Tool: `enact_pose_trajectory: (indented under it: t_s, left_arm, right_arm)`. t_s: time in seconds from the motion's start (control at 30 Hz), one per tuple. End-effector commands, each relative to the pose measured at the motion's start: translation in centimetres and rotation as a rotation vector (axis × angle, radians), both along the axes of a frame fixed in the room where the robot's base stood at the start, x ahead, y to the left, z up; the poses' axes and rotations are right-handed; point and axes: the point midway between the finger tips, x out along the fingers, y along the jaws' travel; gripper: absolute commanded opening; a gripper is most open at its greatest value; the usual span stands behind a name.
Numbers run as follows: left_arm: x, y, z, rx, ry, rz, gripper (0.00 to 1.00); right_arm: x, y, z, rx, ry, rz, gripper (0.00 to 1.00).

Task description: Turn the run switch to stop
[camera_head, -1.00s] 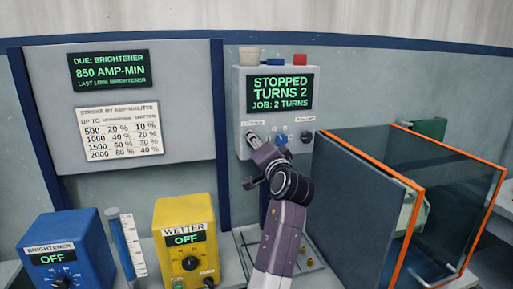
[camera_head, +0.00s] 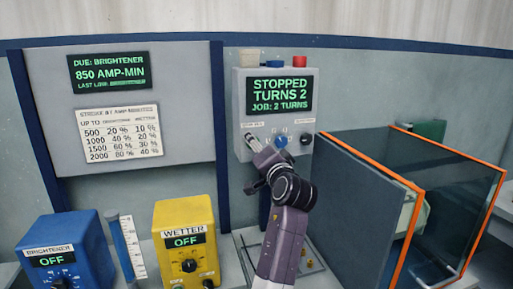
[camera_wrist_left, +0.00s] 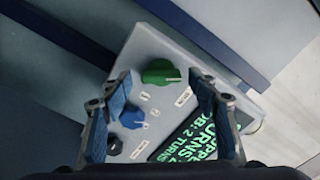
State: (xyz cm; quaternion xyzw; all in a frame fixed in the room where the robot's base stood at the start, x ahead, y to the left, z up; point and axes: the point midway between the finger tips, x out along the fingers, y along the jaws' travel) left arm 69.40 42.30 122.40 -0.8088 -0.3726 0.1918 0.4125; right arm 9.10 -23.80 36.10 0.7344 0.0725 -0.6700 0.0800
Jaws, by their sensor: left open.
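A grey control box (camera_head: 240,118) hangs on the wall, its screen (camera_head: 279,95) reading STOPPED, TURNS 2, JOB: 2 TURNS. In the left wrist view its face carries a green knob (camera_wrist_left: 160,72), a blue knob (camera_wrist_left: 132,118) and a black knob (camera_wrist_left: 115,146). Their small labels are too blurred to tell which is the run switch. My left gripper (camera_head: 252,142) is at the left of the box's lower face, hiding the green knob in the head view. In the wrist view it is open, fingers on either side of the green knob; contact cannot be told. My right gripper is not in view.
An orange-edged glass tank (camera_head: 420,190) stands close to the right. A blue brightener box (camera_head: 85,240) and a yellow wetter box (camera_head: 172,212), both reading OFF, stand left. A dosing board (camera_head: 60,135) hangs on the wall. Coloured caps, including red (camera_head: 299,62), top the control box.

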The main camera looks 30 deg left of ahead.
Motion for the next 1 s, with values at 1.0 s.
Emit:
enact_pose_trajectory:
  t_s: [1.0]
  left_arm:
    - [-4.1, -4.9, -0.2, -0.004, 0.002, -0.002, 0.55]
  right_arm:
    - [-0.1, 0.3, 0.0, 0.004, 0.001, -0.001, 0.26]
